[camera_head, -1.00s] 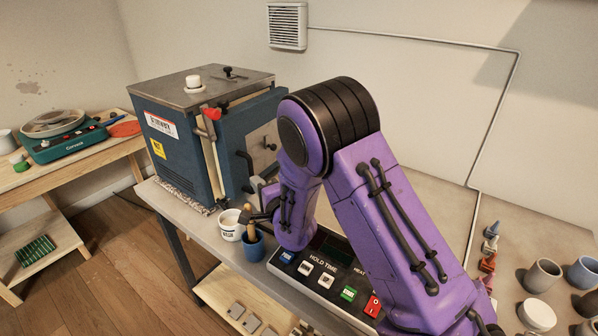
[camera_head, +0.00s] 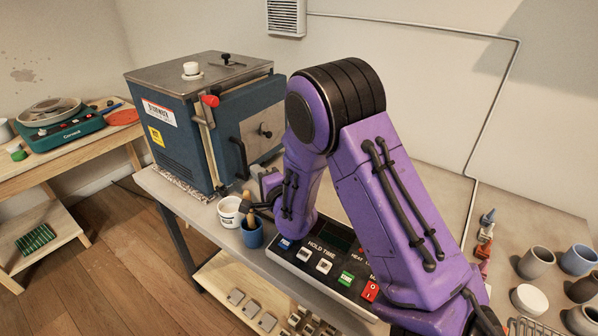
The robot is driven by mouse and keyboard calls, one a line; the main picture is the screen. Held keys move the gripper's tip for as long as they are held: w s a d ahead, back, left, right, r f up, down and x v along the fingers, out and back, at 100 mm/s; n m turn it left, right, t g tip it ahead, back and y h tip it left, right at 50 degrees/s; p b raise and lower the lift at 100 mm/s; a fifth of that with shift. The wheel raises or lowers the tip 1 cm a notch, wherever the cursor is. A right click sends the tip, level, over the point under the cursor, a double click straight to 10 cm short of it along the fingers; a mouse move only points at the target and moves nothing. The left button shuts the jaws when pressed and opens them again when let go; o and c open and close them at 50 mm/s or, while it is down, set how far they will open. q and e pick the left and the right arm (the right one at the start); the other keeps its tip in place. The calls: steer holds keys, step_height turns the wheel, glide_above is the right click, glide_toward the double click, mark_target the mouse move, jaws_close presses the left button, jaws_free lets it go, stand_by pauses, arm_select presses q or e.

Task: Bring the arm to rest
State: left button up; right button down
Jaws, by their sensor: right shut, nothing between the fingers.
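My right arm, purple with a black joint, reaches across the picture from the lower right and bends down toward the bench. Its gripper (camera_head: 248,207) is small and dark in this view, partly hidden by my own forearm. It is shut and empty, just above and beside a blue cup (camera_head: 252,238) with a wooden-handled tool (camera_head: 247,213) standing in it. Whether the fingers touch the tool, I cannot tell. My left gripper is not in view.
A blue kiln (camera_head: 180,130) stands behind the gripper. A white tub (camera_head: 229,213) is beside the blue cup. A control panel (camera_head: 320,262) lies under my forearm, partly hidden. Several cups, including a grey one (camera_head: 536,262), stand at the right. The bench edge runs along the front.

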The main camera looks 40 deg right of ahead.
steer(key=a+b+v, duration=0.1)
steer(key=b+v, duration=0.1)
steer(key=v, duration=0.9)
steer(key=shift+r, duration=0.15)
